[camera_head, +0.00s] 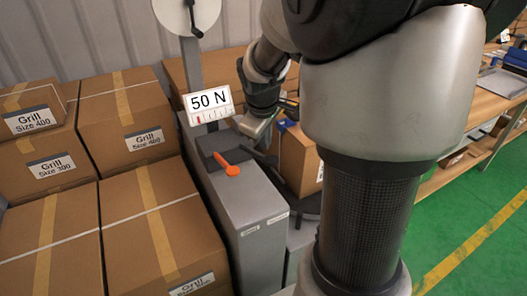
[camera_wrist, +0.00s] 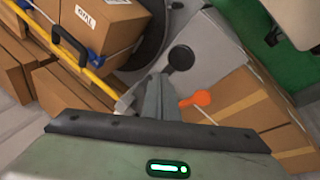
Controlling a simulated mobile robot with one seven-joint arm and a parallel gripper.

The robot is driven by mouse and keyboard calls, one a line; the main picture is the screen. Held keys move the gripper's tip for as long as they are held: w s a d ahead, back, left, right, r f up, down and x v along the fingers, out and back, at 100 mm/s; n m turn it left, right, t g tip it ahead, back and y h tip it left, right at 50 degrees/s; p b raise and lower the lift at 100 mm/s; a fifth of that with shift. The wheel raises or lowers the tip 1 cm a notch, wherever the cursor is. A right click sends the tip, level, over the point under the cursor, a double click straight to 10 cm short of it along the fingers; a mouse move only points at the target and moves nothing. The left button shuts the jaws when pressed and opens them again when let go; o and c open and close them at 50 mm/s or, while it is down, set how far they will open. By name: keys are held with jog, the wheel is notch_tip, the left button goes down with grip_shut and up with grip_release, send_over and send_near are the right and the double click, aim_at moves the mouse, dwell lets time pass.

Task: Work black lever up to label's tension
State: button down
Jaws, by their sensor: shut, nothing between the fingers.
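The black lever (camera_head: 264,157) shows in the head view as a dark bar on the right side of the grey machine (camera_head: 240,205), partly hidden beside my arm. In the wrist view a round black knob (camera_wrist: 181,58), probably its end, lies just beyond my fingertips. An orange lever (camera_head: 232,170) is close by on the machine top; it also shows in the wrist view (camera_wrist: 201,98). The label (camera_head: 208,103) reads 50 N, above a scale with a red mark near its left end. My gripper (camera_head: 250,127) is shut and empty, above the lever; contact cannot be told.
Stacked Grill boxes (camera_head: 150,210) stand close against the machine's left side. A box on a yellow-framed cart (camera_wrist: 98,25) is on the other side. A post with a white disc (camera_head: 187,15) rises behind. Green floor (camera_head: 470,210) is open at the right.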

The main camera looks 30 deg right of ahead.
aim_at(267, 156)
dwell(0.4)
jog(key=shift+s+f+b, duration=0.15)
jog(key=shift+f+b, duration=0.15)
jog(key=shift+f, duration=0.05)
jog(key=shift+s+d+f+b, duration=0.1)
jog(key=shift+s+f+b, duration=0.4)
jog(key=shift+f+b, duration=0.45)
jog(key=shift+s+a+f+b, duration=0.1)
jog(key=shift+s+f+b, duration=0.55)
jog(key=shift+f, duration=0.65)
jog(key=shift+s+d+f+b, duration=0.1)
jog(key=shift+s+f+b, duration=0.3)
jog(key=shift+f+b, duration=0.6)
dwell(2.8)
jog(key=shift+w+r, duration=0.1)
dwell(0.4)
